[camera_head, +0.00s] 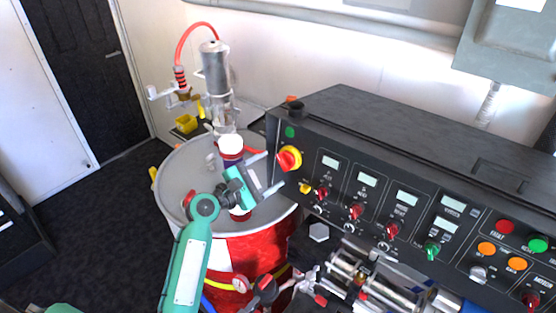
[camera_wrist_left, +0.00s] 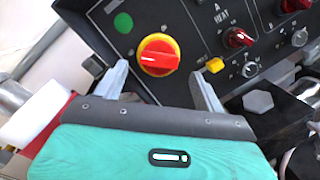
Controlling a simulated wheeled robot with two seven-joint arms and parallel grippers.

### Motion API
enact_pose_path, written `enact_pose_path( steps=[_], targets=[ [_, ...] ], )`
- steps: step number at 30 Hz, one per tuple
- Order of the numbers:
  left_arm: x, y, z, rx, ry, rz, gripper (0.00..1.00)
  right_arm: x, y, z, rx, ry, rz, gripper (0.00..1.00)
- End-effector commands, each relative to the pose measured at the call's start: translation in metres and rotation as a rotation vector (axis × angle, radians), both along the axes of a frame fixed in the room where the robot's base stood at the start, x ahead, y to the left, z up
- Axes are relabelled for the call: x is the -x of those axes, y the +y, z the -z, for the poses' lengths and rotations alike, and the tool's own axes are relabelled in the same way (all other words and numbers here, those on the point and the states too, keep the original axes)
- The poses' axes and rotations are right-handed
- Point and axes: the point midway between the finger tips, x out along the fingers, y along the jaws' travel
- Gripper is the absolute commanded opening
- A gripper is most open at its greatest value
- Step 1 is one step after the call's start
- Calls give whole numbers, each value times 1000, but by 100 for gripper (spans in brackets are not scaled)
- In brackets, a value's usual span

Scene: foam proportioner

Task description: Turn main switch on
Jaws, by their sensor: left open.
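The main switch is a red rotary knob on a yellow ring (camera_head: 289,159) at the left end of the black control panel's front. It also shows large in the left wrist view (camera_wrist_left: 158,54), where its red grip lies roughly sideways. My left gripper (camera_head: 272,172) is open in front of the panel, just left of the switch. In the left wrist view its two fingers (camera_wrist_left: 158,70) are spread, one to each side of the switch's lower part. The jaws hold nothing, and I cannot tell whether a fingertip touches the panel.
A green round light (camera_wrist_left: 123,22) sits above the switch, and a small yellow button (camera_wrist_left: 215,65) sits at its lower right. Red knobs and displays line the control panel (camera_head: 330,187). A red drum with a grey lid (camera_head: 180,165) stands under my left arm.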

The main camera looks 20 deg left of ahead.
Motion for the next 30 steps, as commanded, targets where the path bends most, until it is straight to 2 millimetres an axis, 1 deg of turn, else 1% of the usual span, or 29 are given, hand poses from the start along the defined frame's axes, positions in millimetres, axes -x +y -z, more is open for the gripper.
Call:
enact_pose_path(
  steps=[1, 3, 7, 12, 18, 19, 25, 26, 30],
  targets=[
    [-8, -5, -3, 3, 0, 0, 71, 1, 0, -6, 0, 1, 0, 36],
    [-17, -10, -3, 1, 0, 1, 71, 1, 0, -9, -1, 1, 0, 36],
    [-28, -17, -1, 0, -1, 1, 71, 2, 2, -12, -1, 3, 1, 36],
    [-33, -20, 0, 0, 0, 0, 71, 2, 2, -13, -3, 3, 1, 36],
    [-33, -20, 1, -1, -1, 0, 71, 1, 2, -13, -2, 1, 1, 36],
    [-33, -20, 1, -1, -1, 0, 69, 1, 2, -13, -2, 1, 1, 36],
    [-33, -20, 1, -1, 0, 1, 30, 1, 2, -13, -2, 1, 1, 36],
    [-33, -20, 1, -1, 0, 1, 26, 1, 2, -13, -2, 1, 1, 36],
    [-33, -20, 1, -5, 0, 1, 26, 1, 1, -13, -1, 1, 1, 36]
  ],
)
